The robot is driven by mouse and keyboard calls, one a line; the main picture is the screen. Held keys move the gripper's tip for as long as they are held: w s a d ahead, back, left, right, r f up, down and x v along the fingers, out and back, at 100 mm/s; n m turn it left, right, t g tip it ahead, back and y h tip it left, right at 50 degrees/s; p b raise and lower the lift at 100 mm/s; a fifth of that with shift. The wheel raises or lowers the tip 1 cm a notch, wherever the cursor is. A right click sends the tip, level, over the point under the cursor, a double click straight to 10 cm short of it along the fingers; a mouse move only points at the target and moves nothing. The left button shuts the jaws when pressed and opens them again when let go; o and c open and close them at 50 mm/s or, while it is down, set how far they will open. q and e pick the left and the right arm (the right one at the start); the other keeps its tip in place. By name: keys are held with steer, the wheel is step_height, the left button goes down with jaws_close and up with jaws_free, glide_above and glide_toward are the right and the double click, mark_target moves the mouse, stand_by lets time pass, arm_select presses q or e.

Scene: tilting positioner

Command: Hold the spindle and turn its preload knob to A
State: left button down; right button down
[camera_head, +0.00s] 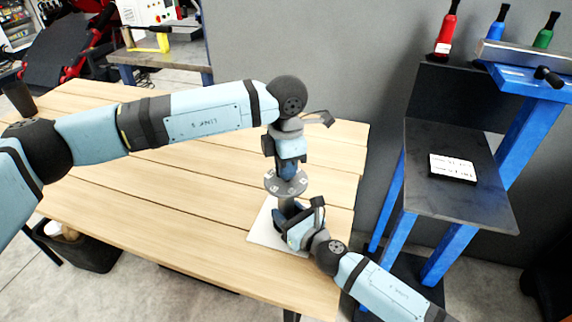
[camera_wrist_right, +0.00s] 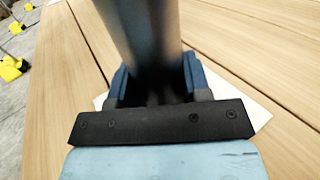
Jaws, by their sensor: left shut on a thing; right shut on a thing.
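The spindle is a grey upright column (camera_wrist_right: 140,30) on a white base plate (camera_head: 263,228) near the table's right end. A grey disc (camera_head: 273,184) with small pale marks sits on top of it; the letters are too small to read. My left gripper (camera_head: 289,170) is above the disc, pointing down, shut on the preload knob, which its blue fingers mostly hide. My right gripper (camera_head: 284,212) is shut on the spindle's column below the disc. In the right wrist view its blue fingers (camera_wrist_right: 155,88) are on both sides of the column.
The wooden table (camera_head: 190,215) is clear to the left of the spindle. To the right stands a blue-framed stand (camera_head: 470,215) with a dark shelf and a white label card (camera_head: 452,168). Red, blue and green bottles (camera_head: 446,35) stand above it. A grey wall (camera_head: 300,50) is behind.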

arm_select(q)
steer(key=m, duration=0.5)
steer(key=shift+m, duration=0.4)
stand_by(0.4)
steer(key=c, duration=1.1)
jaws_free()
steer(key=shift+c, duration=0.2)
steer(key=shift+r, duration=0.1)
step_height(320, 180, up, 12)
